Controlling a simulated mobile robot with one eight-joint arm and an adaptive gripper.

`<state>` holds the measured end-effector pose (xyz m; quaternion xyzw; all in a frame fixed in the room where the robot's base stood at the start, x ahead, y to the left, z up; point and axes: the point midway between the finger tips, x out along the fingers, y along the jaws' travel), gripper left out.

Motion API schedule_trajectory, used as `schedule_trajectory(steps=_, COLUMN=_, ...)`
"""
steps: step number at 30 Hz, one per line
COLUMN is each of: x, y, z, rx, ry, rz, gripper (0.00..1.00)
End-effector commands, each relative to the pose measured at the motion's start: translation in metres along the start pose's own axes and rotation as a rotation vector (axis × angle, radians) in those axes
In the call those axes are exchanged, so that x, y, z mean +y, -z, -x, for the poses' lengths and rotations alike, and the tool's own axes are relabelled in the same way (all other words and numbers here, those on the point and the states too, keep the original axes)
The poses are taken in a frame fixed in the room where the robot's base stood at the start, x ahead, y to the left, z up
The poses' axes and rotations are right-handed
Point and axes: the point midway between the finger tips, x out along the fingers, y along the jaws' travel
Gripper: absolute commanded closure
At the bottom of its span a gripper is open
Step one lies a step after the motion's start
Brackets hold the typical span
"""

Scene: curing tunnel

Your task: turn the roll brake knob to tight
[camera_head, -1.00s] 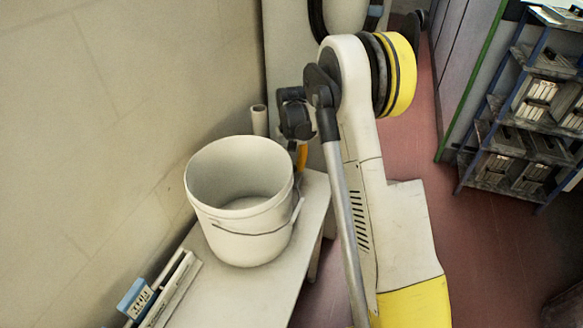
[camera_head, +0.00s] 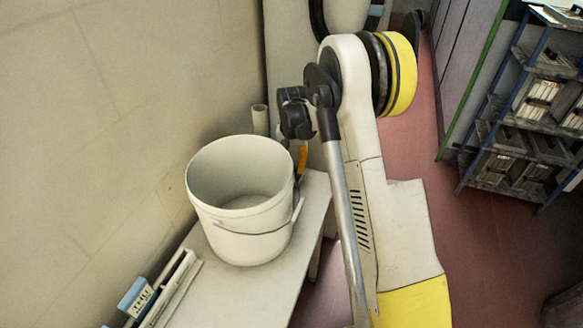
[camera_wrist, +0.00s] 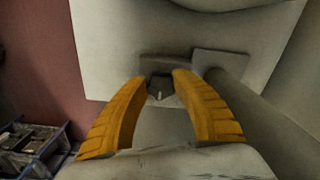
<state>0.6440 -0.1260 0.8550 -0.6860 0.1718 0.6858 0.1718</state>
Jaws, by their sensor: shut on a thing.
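The brake knob (camera_wrist: 160,91) is small and dark, with a pale mark on its face, in the middle of the wrist view. It sits on a pale grey fixture beside a flat grey plate (camera_wrist: 221,62). My gripper (camera_wrist: 160,79) has two orange ribbed fingers, their tips shut on the sides of the knob. In the head view, only a bit of orange finger (camera_head: 302,159) shows behind the white bucket. The knob is hidden there. I cannot read any tight or loose marking.
A white bucket (camera_head: 240,205) stands on a narrow pale bench (camera_head: 232,292) along the wall. A blue-and-white box (camera_head: 136,298) lies at the bench's near end. A blue metal shelf (camera_head: 490,140) stands at the right. Red floor between them is open.

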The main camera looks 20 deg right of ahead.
Motion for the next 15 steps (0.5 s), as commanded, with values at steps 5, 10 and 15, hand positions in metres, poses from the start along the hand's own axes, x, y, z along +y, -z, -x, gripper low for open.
schedule_trajectory(steps=5, x=0.0002, y=-0.0003, z=-0.0004, rx=-0.001, ry=0.0, rz=0.0, gripper=0.44)
schedule_trajectory(steps=10, x=0.0002, y=-0.0001, z=-0.0002, rx=0.0, ry=0.0, rz=0.0, gripper=0.44)
schedule_trajectory(steps=15, x=0.0001, y=0.0, z=0.005, rx=0.0, ry=0.0, rz=0.001, gripper=0.44)
